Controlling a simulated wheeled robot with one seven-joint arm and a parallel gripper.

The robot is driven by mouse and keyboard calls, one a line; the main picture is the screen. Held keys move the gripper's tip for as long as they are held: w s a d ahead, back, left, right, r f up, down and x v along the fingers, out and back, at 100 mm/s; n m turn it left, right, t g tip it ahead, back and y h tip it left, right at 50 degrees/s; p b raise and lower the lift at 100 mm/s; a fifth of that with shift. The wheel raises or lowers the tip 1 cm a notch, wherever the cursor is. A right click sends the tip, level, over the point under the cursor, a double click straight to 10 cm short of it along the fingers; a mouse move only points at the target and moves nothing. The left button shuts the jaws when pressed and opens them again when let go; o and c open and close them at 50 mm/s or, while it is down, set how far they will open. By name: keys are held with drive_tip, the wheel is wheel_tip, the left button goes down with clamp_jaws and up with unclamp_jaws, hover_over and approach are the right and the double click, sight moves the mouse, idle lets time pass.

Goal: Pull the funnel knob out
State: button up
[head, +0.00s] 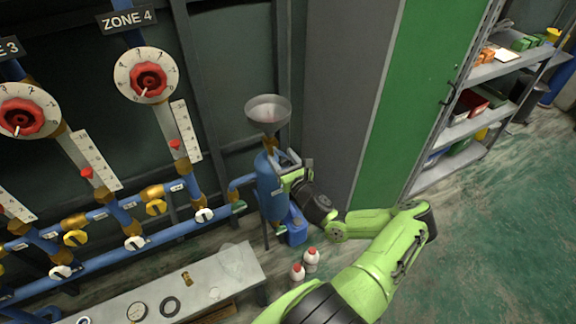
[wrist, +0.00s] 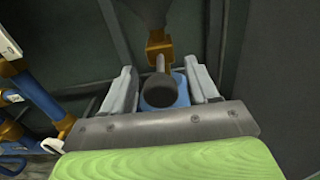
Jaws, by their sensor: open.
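The funnel knob (wrist: 159,90) is a dark round knob on a light stem in the wrist view. Its stem runs to a brass fitting (wrist: 158,43) below the funnel. The grey funnel (head: 268,109) stands on top of the blue tank (head: 268,185) in the head view. My gripper (wrist: 160,84) is open, with one finger on each side of the knob and a visible gap to both. In the head view my gripper (head: 289,165) is beside the tank's top, and the knob is hidden there.
Blue pipes with valves and the Zone 4 dial (head: 146,75) are to the left. A bench (head: 223,267) with small parts is at the lower left. Red-capped bottles (head: 311,259) stand on the floor. A green cabinet (head: 400,100) and shelves are right; the right floor is free.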

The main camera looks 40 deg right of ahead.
drive_tip(key=p+v, duration=0.1)
drive_tip(key=v, duration=1.4)
drive_tip(key=shift+s, duration=0.2)
drive_tip(key=shift+a, duration=0.1)
